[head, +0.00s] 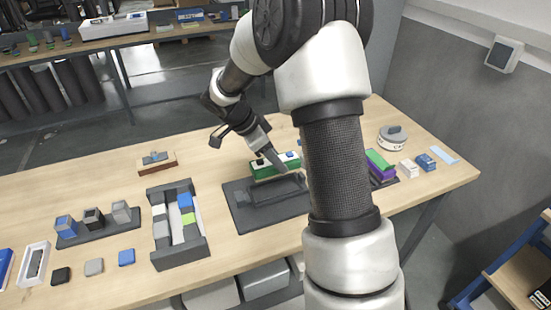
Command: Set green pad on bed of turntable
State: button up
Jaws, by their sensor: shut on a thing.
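My gripper (281,170) is at the middle of the table, pointing down and right, above the back of a dark fixture (240,217) with a raised frame. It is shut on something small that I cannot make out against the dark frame. A green pad (378,159) lies on a purple block to the right of my arm, partly hidden by it. A round white unit with a grey top (392,138) stands behind it at the right; I cannot tell whether this or the dark fixture is the turntable.
A green and white box (264,169) stands close behind the gripper. A grey tray (180,259) with coloured blocks and a rack (97,234) of small blocks are at the left. Small white and blue boxes (426,162) are at the right. My arm hides the table's middle right.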

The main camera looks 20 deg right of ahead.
jog(key=shift+f+b, duration=0.55)
jog(key=shift+f, duration=1.75)
jog(key=shift+f+b, duration=0.5)
jog(key=shift+b, duration=0.45)
jog(key=shift+f+b, duration=1)
jog(key=shift+b, duration=1.9)
jog(key=o, duration=1.7)
jog(key=shift+o, duration=0.2)
jog(key=shift+r+p, duration=1.2)
jog(key=shift+r, duration=2.3)
